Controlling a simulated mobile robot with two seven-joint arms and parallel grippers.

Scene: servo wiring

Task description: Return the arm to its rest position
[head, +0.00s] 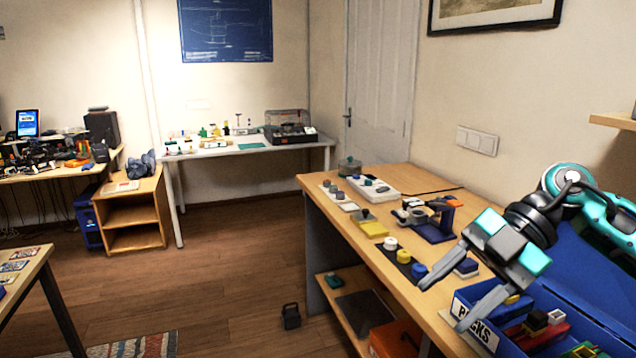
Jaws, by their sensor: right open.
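My right arm comes in from the right edge, teal and dark grey. My right gripper (447,303) is open, with its two grey fingers spread and nothing between them. It hangs over the near part of the wooden workbench (407,181), in front of the blue bin. The lower finger overlaps the bin's label in the picture; I cannot tell whether it touches. My left gripper does not show.
A blue bin (590,315) labelled "PACKS" holds several coloured parts. A dark strip with round knobs (404,256), a yellow block (374,229) and a blue stand (433,232) sit on the bench. A wall shelf (612,122) juts in at right. Wooden floor (220,270) lies open to the left.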

